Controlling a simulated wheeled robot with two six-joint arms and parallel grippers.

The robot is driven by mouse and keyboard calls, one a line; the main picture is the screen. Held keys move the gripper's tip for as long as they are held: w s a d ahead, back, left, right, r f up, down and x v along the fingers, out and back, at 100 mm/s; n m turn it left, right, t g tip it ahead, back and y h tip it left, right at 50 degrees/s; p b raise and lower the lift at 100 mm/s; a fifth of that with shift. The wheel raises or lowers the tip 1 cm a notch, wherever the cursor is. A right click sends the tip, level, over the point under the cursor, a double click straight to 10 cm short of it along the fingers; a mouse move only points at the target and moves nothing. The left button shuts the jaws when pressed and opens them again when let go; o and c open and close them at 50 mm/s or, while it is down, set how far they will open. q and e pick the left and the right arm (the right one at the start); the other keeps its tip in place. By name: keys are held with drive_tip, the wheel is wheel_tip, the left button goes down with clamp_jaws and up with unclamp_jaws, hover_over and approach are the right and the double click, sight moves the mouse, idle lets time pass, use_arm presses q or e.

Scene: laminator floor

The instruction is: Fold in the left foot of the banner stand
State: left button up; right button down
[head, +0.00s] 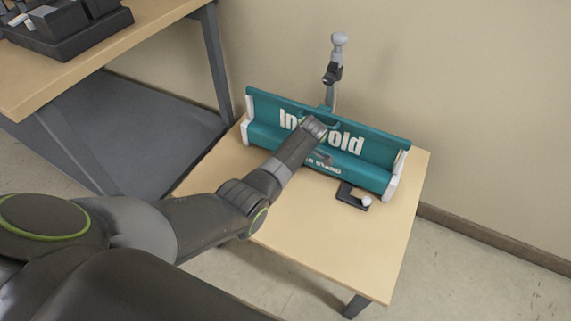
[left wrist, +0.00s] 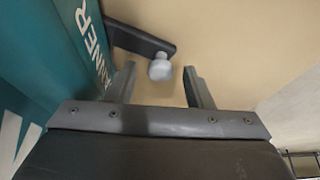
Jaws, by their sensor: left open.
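The teal banner stand (head: 375,175) lies along the back of the small wooden table, with white end caps. A dark foot (head: 345,194) with a pale round knob (head: 366,201) sticks out from its front, right of my gripper. My left gripper (head: 325,158) is open and empty, over the front of the stand. In the left wrist view, a dark foot (left wrist: 140,40) juts out from the stand (left wrist: 70,45), and its knob (left wrist: 160,68) shows just beyond the gap between my fingers (left wrist: 162,85), apart from them. My arm hides part of the stand's front. My right gripper is not in view.
A grey post (head: 338,60) with a clamp rises behind the stand. The small table's (head: 330,250) front is clear. A larger table (head: 110,55) with a dark device (head: 65,25) stands at the upper left. The wall (head: 480,110) is close behind.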

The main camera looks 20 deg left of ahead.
use_arm(q)
drive_tip(key=shift+d+r, duration=0.25)
drive_tip(key=shift+r, duration=0.3)
drive_tip(key=d+r, duration=0.3)
drive_tip(key=d, duration=1)
drive_tip(key=shift+s+d+r+p, duration=0.25)
drive_tip(key=shift+s+p, duration=0.15)
drive_tip(key=shift+s, duration=0.05)
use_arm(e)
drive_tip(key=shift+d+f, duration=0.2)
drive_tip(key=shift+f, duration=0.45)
use_arm(q)
drive_tip(key=shift+c, duration=0.2)
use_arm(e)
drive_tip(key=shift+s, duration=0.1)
